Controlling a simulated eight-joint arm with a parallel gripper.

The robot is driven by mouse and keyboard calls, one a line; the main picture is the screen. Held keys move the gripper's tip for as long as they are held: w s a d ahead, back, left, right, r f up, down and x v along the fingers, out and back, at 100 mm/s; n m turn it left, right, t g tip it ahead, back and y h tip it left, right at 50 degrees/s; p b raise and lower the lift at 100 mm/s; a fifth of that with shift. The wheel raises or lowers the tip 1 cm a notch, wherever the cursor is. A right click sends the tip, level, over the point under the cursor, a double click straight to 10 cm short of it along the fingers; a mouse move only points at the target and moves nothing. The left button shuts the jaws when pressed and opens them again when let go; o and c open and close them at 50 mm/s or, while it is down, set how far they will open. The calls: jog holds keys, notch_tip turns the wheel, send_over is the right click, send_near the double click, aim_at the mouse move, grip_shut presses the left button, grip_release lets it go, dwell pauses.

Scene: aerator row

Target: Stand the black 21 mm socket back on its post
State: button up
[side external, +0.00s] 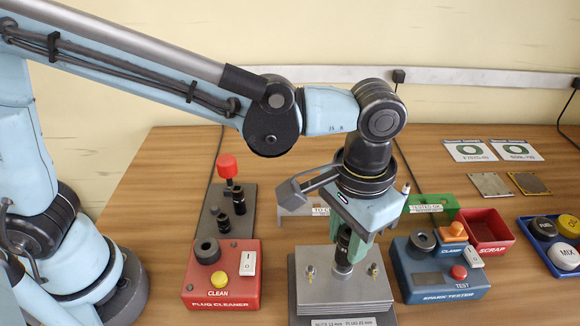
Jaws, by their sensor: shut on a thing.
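My gripper (349,238) points down over a grey metal block (343,292) near the front middle. It is shut on a black cylindrical socket (343,243) with pale markings. A short silvery piece shows just below the socket, at the top of the block. I cannot tell whether the socket touches it or sits around it. A dark grey plate (208,224) stands at the left, behind the red plug cleaner. It carries black sockets (239,202) and a tall piece with a red knob (227,166). I cannot make out a bare post on it.
The red plug cleaner (207,290) is left of the block, the blue spark tester (420,288) right. A red scrap bin (487,233), a green holder (430,208) and a blue tray (530,245) lie farther right. Bare wood lies at the back left.

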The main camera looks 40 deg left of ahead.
aim_at(349, 237)
jog(key=shift+r, duration=2.45)
jog(key=a+f+n, duration=0.2)
jog(key=a+n, duration=0.1)
jog(key=a, duration=1.4)
jog(key=shift+s+a+f+n, duration=0.55)
jog(key=shift+s+a+f, duration=0.25)
jog(key=shift+a+f, duration=0.8)
jog(key=shift+s+a+f+n, duration=0.5)
jog(key=shift+s+a+f, duration=0.4)
jog(key=shift+a, duration=1.15)
jog(key=shift+s+a+f+n, duration=0.6)
jog(key=shift+a+f, duration=0.9)
jog(key=shift+a, duration=0.3)
jog(key=shift+f, duration=1.2)
jog(key=o, duration=1.1)
jog(key=shift+o, duration=0.2)
jog(key=shift+s, duration=0.1)
